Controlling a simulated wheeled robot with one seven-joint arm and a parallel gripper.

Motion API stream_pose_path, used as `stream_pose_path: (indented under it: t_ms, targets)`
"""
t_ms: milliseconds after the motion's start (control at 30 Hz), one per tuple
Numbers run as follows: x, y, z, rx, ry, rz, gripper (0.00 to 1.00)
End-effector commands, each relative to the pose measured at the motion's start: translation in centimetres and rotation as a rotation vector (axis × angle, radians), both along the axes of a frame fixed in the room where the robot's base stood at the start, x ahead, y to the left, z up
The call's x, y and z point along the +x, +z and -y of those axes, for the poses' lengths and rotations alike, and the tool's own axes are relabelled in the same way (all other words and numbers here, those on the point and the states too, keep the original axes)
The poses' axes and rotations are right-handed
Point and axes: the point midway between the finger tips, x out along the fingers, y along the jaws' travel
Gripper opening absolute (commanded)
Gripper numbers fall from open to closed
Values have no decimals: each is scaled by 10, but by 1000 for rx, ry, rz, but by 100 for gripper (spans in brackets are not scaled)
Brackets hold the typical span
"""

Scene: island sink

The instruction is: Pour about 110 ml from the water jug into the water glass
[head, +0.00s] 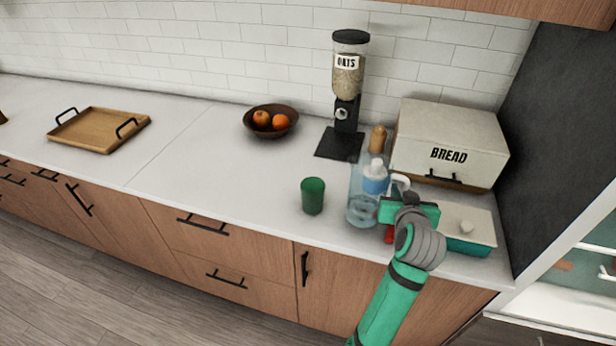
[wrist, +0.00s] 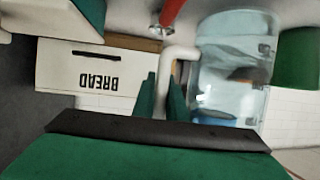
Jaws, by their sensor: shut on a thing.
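The water jug (head: 361,208) is clear with a pale handle and bluish water low inside. It stands upright near the counter's front edge; I cannot tell whether its base touches the counter. My gripper (wrist: 163,98) is shut on the jug's handle (wrist: 178,54), with a finger on each side of it. In the upside-down wrist view the jug (wrist: 232,50) is right of the fingers. The green tumbler (head: 313,196), the only drinking vessel I see, stands upright left of the jug. It also shows in the wrist view (wrist: 297,58). Its inside is hard to see.
An oats dispenser (head: 348,85) and fruit bowl (head: 271,125) stand behind. The counter left of the tumbler is clear up to a wooden tray (head: 95,132).

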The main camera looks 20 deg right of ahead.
Motion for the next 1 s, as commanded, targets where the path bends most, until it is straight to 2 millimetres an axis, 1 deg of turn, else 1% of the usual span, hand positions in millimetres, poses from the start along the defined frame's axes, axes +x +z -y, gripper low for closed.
stream_pose_path:
  t_ms: [100, 200, 467, 667, 833, 967, 1000]
  targets:
    - [-4, -9, 5, -1, -10, 3, 0]
    - [-5, -13, 6, -1, -12, 4, 0]
    - [-4, -13, 4, -2, -9, 4, 0]
    - [-3, -4, 2, -33, -5, -16, 0]
    - [-3, 10, 1, -87, -6, -56, 0]
    - [-2, 26, 0, -148, -6, -101, 0]
    - [-2, 25, -1, -167, -5, -122, 0]
